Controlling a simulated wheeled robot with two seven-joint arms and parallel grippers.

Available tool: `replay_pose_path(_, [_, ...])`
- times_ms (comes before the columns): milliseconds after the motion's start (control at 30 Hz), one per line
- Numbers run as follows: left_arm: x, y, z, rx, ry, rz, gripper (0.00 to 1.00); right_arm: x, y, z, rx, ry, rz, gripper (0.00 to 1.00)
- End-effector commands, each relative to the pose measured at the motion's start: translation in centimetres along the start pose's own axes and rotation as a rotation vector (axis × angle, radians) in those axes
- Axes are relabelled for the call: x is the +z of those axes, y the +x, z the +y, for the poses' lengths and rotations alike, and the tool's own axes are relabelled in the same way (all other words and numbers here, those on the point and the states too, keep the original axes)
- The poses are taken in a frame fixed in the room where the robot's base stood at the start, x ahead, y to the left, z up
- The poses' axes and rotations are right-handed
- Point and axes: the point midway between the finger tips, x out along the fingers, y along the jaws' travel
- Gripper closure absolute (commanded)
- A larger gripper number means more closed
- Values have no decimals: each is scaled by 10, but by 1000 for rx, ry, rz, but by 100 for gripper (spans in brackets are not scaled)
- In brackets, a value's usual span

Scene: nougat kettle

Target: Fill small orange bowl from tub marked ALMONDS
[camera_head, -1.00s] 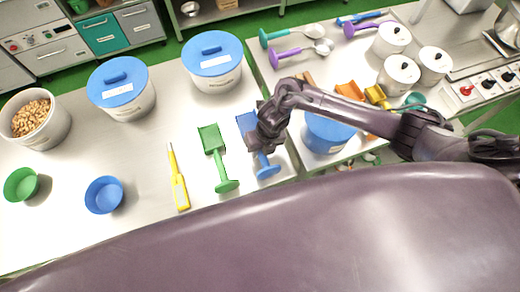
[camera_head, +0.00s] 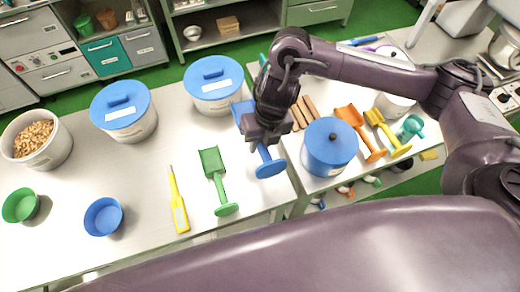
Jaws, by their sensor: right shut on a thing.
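An open white tub of nuts (camera_head: 35,140) stands at the far left; I see no readable ALMONDS marking on it. Two white tubs with blue lids, one at the left (camera_head: 124,111) and one farther back (camera_head: 214,85), carry labels too small to read. I cannot make out a small orange bowl on the tables. A green bowl (camera_head: 20,205) and a blue bowl (camera_head: 103,216) stand at the left front. My right gripper (camera_head: 264,140) is shut on the handle of a blue scoop (camera_head: 270,168), hiding its middle. My left gripper is not in view.
A green scoop (camera_head: 217,180) and a yellow thermometer-like tool (camera_head: 177,203) lie left of the gripper. A blue lidded pot (camera_head: 329,147), an orange scoop (camera_head: 360,131) and a yellow scoop (camera_head: 387,133) are to its right. The table between bowls and tubs is clear.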

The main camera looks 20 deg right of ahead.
Motion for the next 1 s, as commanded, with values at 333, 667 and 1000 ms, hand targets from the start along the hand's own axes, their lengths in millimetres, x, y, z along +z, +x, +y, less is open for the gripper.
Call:
replay_pose_path(333, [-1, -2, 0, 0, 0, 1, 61, 1, -34, 6, -1, -2, -3, 100])
replay_pose_path(667, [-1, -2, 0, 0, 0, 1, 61, 0, -59, 12, -1, -1, -1, 100])
replay_pose_path(1000, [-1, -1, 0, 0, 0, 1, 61, -1, -59, 11, 0, 6, 0, 100])
